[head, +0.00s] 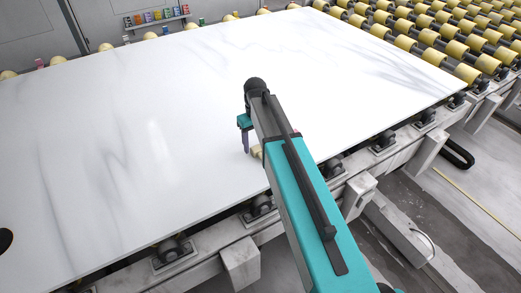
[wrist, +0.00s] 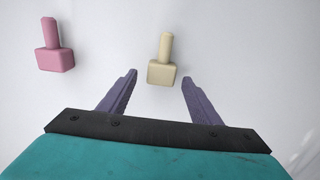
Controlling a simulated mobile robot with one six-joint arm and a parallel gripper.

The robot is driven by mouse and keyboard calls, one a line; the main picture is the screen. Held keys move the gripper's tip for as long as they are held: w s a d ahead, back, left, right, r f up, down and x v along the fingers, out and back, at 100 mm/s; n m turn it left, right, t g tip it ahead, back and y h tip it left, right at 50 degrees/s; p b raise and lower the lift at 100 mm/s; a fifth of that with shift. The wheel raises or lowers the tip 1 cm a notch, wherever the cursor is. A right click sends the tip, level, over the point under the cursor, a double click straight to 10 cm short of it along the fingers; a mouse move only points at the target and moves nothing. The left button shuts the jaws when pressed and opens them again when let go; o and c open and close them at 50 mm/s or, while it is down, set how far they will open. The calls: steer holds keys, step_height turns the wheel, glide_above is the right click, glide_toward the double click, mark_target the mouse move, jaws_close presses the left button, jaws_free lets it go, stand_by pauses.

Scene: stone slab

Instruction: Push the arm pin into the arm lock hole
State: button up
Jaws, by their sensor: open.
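No part clearly recognisable as the arm pin or the arm lock hole shows in these views. A cream peg with a square block base (wrist: 162,68) lies on the white slab. In the wrist view it is just beyond and between the fingertips of my gripper (wrist: 159,78), which is open and empty. A similar pink peg (wrist: 54,53) lies to the left, outside the fingers. In the head view my gripper (head: 246,146) is low over the slab near its front edge, and a cream piece (head: 256,151) shows beside it, partly covered by my arm.
The white stone slab (head: 130,130) is mostly bare and rests on a roller frame. A dark round spot (head: 5,240) is at its left edge. Yellow rollers (head: 440,40) are at the back right. Small coloured items (head: 157,15) stand on a shelf behind.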

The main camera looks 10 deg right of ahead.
steer(key=shift+f, duration=0.7)
steer(key=c, duration=1.3)
